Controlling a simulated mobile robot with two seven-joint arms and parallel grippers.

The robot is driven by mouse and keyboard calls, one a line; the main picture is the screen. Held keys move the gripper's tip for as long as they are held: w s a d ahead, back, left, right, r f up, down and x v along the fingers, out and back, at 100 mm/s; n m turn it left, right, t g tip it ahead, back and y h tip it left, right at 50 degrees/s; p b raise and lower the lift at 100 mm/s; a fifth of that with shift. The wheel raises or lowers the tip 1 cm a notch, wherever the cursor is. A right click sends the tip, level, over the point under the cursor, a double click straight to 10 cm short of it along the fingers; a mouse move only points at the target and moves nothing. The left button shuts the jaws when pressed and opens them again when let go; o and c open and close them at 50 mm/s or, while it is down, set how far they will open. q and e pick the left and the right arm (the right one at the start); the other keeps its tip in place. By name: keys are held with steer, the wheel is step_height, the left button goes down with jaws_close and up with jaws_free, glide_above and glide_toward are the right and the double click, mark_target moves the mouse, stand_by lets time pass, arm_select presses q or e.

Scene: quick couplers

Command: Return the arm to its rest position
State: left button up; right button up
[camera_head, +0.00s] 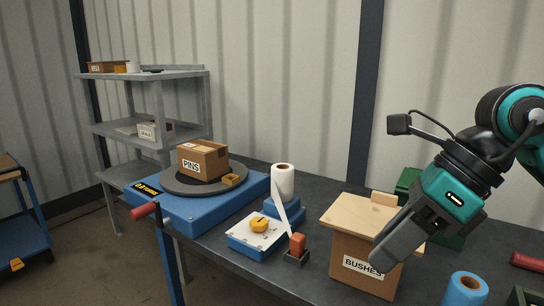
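My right arm comes in from the right edge, with a teal and black wrist. Its dark grey gripper (388,256) points down and to the left, in front of the box marked BUSHES (345,268) and covering part of its right side. The fingers overlap from this angle, so I cannot tell whether they are open or shut. No held thing shows at the fingertips. My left arm and gripper are not in view.
The grey bench (215,265) holds a blue turntable base (185,212) with a PINS carton (203,162), a label roll (283,182), a yellow item on a scale (259,226) and a blue roll (466,290). A green box (408,183) stands behind the gripper. Shelves (150,110) stand at left.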

steer(key=s+a+r+m+g+y, duration=0.1)
steer(key=s+a+m+g+y, duration=0.2)
steer(key=a+y, duration=0.8)
steer(key=w+d+f+m+t+h+p, duration=0.1)
steer(key=w+d+f+m+t+h, duration=0.35)
steer(key=m+t, duration=0.8)
steer(key=w+d+f+m+t+h+p, duration=0.1)
steer(key=w+d+f+m+t, duration=0.55)
steer(key=m, duration=1.15)
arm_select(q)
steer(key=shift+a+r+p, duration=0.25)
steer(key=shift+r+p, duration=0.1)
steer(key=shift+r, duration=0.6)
arm_select(e)
steer(key=s+d+f+m+g+h, duration=0.1)
steer(key=s+f+m+g+h, duration=0.1)
steer(key=f, duration=0.7)
steer(key=s+d+f+m+g+h, duration=0.1)
steer(key=s+f+m+g+h, duration=0.1)
steer(key=s+f+m+h, duration=0.2)
steer(key=s+d+f+m+g+h, duration=0.1)
steer(key=s+f+m+h, duration=0.3)
steer(key=s+f, duration=0.5)
step_height(320, 180, down, 6)
steer(key=shift+d+r+m+g, duration=0.25)
steer(key=shift+m+g, duration=0.25)
steer(key=shift+m, duration=0.45)
